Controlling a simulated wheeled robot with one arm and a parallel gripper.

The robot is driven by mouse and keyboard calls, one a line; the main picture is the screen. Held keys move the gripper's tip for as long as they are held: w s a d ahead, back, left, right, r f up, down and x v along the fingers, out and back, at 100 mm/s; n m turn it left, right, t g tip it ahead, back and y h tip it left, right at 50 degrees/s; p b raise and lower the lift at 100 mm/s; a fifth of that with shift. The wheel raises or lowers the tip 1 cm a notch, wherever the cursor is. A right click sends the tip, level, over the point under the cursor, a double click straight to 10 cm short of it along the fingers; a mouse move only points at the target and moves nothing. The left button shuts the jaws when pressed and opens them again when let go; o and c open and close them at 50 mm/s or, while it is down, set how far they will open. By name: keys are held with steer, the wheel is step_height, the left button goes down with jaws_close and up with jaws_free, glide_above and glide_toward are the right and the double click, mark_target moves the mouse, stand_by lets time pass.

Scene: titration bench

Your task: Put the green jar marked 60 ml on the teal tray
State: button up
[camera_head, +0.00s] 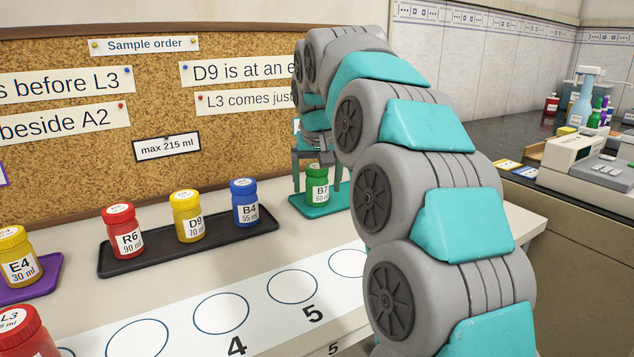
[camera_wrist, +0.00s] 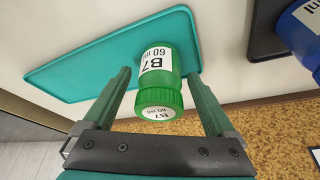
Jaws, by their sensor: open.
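The green jar (camera_head: 317,187), labelled B7 60 ml, stands upright on the teal tray (camera_head: 305,206) at the back of the bench. In the wrist view the jar (camera_wrist: 160,75) is at the tray's (camera_wrist: 85,65) end nearest the dark tray. My gripper (camera_head: 317,181) is open and points down over the jar, with one finger on each side. In the wrist view both fingers of the gripper (camera_wrist: 158,75) stand apart from the jar, with gaps showing. My arm hides part of the teal tray's right side in the head view.
A black tray (camera_head: 120,265) left of the teal one holds red jar R6 (camera_head: 124,240), yellow D9 (camera_head: 188,225) and blue B4 (camera_head: 244,212). Yellow E4 (camera_head: 18,268) is on a purple tray (camera_head: 38,287). Red L3 (camera_head: 20,335) is in front. A numbered strip (camera_head: 262,318) has bare circles.

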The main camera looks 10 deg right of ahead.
steer(key=v, duration=0.9)
steer(key=shift+r, duration=0.1)
steer(key=v, duration=0.3)
steer(key=shift+p, duration=0.4)
